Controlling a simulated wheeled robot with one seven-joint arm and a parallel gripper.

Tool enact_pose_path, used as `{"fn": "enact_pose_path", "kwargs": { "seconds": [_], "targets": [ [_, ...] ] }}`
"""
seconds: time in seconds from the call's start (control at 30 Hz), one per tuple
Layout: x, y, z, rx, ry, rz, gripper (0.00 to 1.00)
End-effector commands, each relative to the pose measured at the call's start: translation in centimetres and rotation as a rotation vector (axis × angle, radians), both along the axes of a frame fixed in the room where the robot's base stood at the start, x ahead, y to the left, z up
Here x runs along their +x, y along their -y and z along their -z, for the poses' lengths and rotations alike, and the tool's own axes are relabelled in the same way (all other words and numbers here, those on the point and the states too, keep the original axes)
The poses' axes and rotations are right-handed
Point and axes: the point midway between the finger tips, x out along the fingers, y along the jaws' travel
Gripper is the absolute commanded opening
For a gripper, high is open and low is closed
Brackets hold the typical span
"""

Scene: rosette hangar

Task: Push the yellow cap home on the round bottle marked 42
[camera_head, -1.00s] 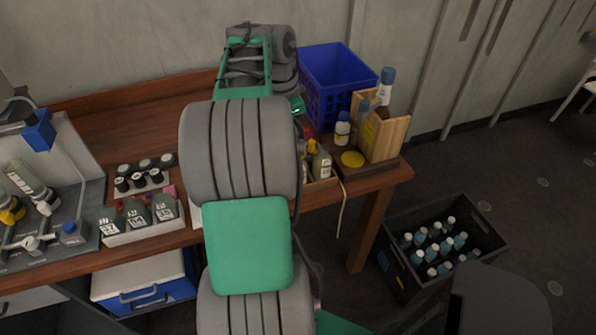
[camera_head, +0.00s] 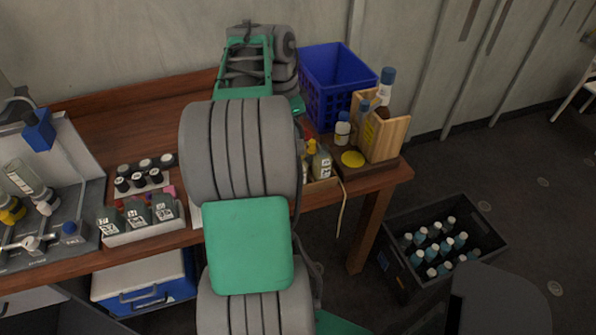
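A pale bottle (camera_head: 321,166) with a yellow cap (camera_head: 311,146) stands in a low wooden tray near the table's front edge, just right of my arm. My arm hides part of that tray. The number on this bottle is too small to read, and I cannot tell whether its cap is fully seated. Several squarish grey bottles (camera_head: 137,213) with white labels stand in a white tray at the left; their marks are not clearly legible. My gripper is hidden behind my own arm links.
A blue basket (camera_head: 336,82) stands at the back right. In front are a wooden holder (camera_head: 389,136) with bottles, a white blue-capped bottle (camera_head: 342,129) and a yellow disc (camera_head: 352,159). Lab apparatus (camera_head: 40,200) fills the left. A black crate (camera_head: 480,225) of bottles is on the floor.

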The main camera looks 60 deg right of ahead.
Motion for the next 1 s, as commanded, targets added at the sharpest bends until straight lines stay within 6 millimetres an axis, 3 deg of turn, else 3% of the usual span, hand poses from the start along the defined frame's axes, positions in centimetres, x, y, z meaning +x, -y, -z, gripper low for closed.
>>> {"fn": "enact_pose_path", "kwargs": {
  "seconds": [0.17,0.63,1.0],
  "targets": [
    [0.0,0.0,0.1,0.0,0.0,0.0,0.0],
    [0.0,0.0,2.8,0.0,0.0,0.0,0.0],
    [0.0,0.0,2.7,0.001,-0.001,0.0,0.0]
  ]
}}
